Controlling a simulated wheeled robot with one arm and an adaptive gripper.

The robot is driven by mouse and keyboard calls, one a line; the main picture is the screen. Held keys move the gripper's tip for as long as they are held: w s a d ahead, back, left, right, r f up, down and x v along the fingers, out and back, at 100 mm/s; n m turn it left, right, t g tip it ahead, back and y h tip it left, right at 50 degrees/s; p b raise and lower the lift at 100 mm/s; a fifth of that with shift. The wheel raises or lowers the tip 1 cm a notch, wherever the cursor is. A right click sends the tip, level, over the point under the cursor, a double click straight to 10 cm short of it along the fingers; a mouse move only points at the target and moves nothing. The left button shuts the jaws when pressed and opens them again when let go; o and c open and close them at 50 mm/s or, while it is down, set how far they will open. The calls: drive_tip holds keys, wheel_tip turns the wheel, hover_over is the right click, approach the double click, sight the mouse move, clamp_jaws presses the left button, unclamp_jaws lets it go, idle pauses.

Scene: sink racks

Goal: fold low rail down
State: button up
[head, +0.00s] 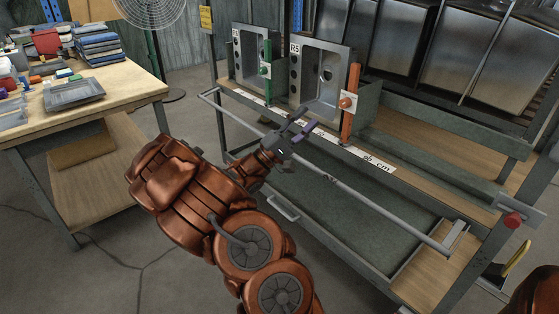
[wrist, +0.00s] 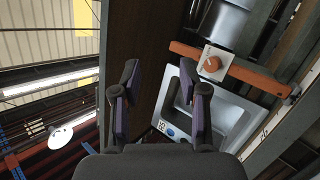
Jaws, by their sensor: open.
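The low rail (head: 370,203) is a long pale bar along the front of the sink rack. It runs from the left corner down to a bracket (head: 455,236) at the right and stands out in front of the shelf edge. My gripper (head: 306,121) is over the middle of the rail in the head view, and my wrist overlaps the bar there. The gap between them cannot be told. In the wrist view my gripper (wrist: 166,82) is open, with purple pads and nothing between them. I cannot make out the rail in the wrist view.
Behind my gripper stand a grey sink (head: 322,75) marked R5, an orange bar with a knob (head: 351,103) and a green bar (head: 267,72). A red knob (head: 513,220) is at the rack's right end. A wooden table (head: 125,90) with trays stands left.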

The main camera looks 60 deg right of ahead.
drive_tip(key=w+d+f+n+t+h+b, duration=0.1)
drive_tip(key=w+d+f+n+t+b, duration=0.2)
drive_tip(key=w+f+t, duration=0.4)
drive_tip(key=w+d+f+n+t+h+b, duration=0.1)
drive_tip(key=w+f+n+t+b, duration=0.15)
drive_tip(key=f+n+t, duration=0.5)
drive_tip(key=w+d+f+n+t+h+b, duration=0.1)
drive_tip(key=w+d+f+t+b, duration=0.2)
drive_tip(key=f, duration=0.7)
drive_tip(key=shift+t, duration=0.65)
drive_tip(key=shift+w+a+r+b+x, duration=0.1)
drive_tip(key=shift+w+b+x, duration=0.25)
drive_tip(key=shift+x, duration=0.8)
drive_tip(key=shift+w+a+r+b+x, duration=0.15)
drive_tip(key=shift+b+x, duration=0.3)
drive_tip(key=shift+x, duration=0.7)
drive_tip(key=shift+w+a+b+x, duration=0.15)
drive_tip(key=shift+b+x, duration=0.25)
drive_tip(key=shift+x, duration=0.75)
clamp_jaws()
